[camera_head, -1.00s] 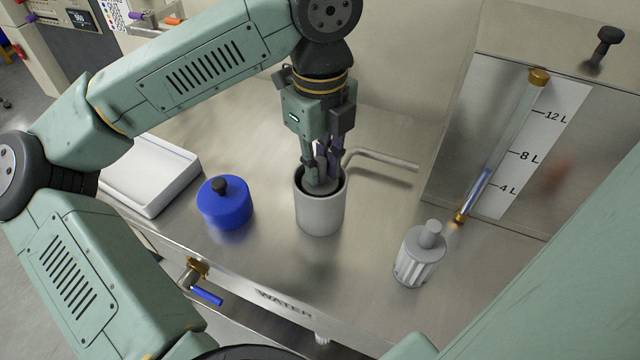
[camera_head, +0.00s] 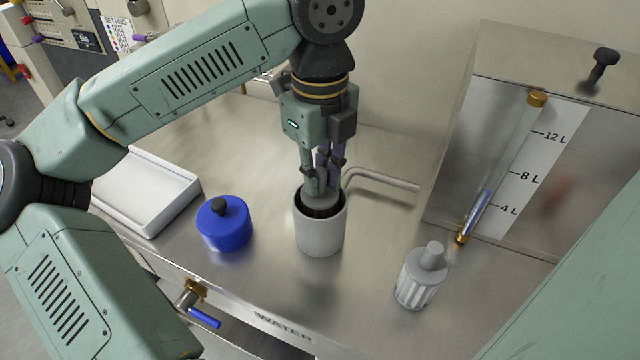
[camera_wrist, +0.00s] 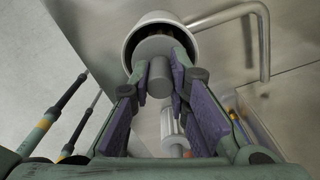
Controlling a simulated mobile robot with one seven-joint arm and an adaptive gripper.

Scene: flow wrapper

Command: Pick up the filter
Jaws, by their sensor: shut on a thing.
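A used-looking filter (camera_head: 321,212) with a grey cap and dark brownish pleats is partly inside the grey cylindrical housing (camera_head: 320,236), its cap near the rim. My gripper (camera_head: 320,188) points down from above and is shut on this filter's top knob. In the wrist view the knob (camera_wrist: 160,77) is between the purple finger pads, with the round cap (camera_wrist: 156,48) beyond it inside the housing's rim (camera_wrist: 130,38). The filter's lower part is hidden in the housing. A second, pale grey pleated filter (camera_head: 418,280) with a knob stands upright on the steel bench at right.
A blue lid (camera_head: 224,228) with a black knob sits left of the housing. A white tray (camera_head: 150,195) lies farther left. A bent metal pipe (camera_head: 385,182) is behind the housing. A steel tank (camera_head: 520,60) with a sight tube stands at right. A blue-handled valve (camera_head: 203,317) is at the front.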

